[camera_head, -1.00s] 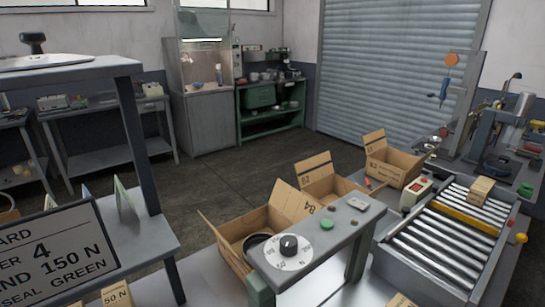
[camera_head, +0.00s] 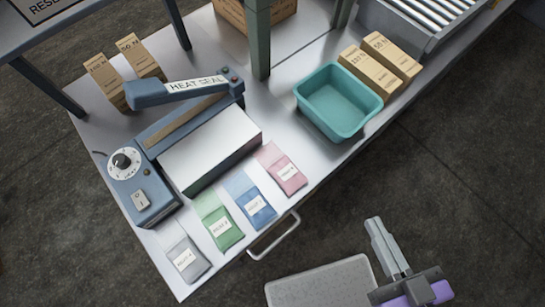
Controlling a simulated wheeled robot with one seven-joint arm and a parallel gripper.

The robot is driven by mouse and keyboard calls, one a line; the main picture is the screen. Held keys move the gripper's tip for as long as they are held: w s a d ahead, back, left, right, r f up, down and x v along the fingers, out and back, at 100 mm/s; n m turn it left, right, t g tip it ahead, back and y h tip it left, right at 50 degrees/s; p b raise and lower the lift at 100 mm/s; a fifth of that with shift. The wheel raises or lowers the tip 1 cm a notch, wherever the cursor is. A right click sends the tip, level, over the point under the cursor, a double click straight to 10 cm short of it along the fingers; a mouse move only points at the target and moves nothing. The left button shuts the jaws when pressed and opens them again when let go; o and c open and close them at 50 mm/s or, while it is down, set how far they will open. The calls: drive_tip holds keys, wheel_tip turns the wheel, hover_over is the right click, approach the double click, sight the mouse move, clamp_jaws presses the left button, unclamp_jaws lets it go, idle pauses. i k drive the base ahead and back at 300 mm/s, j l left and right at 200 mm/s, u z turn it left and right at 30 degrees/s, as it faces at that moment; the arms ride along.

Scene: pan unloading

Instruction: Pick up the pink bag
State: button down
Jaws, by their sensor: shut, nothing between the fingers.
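The pink bag (camera_head: 284,172) lies flat on the light grey table (camera_head: 345,170), near its front edge, with a white label on it. It is the rightmost bag in a row, beside the blue bag (camera_head: 254,203). My gripper (camera_head: 378,228) is at the bottom right, beyond the table's front edge, over the dark floor. It is shut and empty, well apart from the pink bag.
A green bag (camera_head: 223,227) and a grey bag (camera_head: 185,259) continue the row. A white block (camera_head: 213,143) and the blue heat sealer (camera_head: 140,185) stand behind. A teal bin (camera_head: 322,119) is to the right. A handle (camera_head: 275,238) sticks out from the table's front edge.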

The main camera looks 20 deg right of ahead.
sight(270, 157)
drive_tip(key=k+l+u, duration=0.1)
drive_tip(key=k+u, duration=0.25)
drive_tip(key=k+l+u, duration=0.15)
drive_tip(key=l, duration=0.25)
drive_tip(key=k+l+u, duration=0.2)
drive_tip(key=l, duration=0.15)
drive_tip(key=k+l+u, duration=0.15)
drive_tip(key=k+l, duration=0.1)
drive_tip(key=l, duration=0.1)
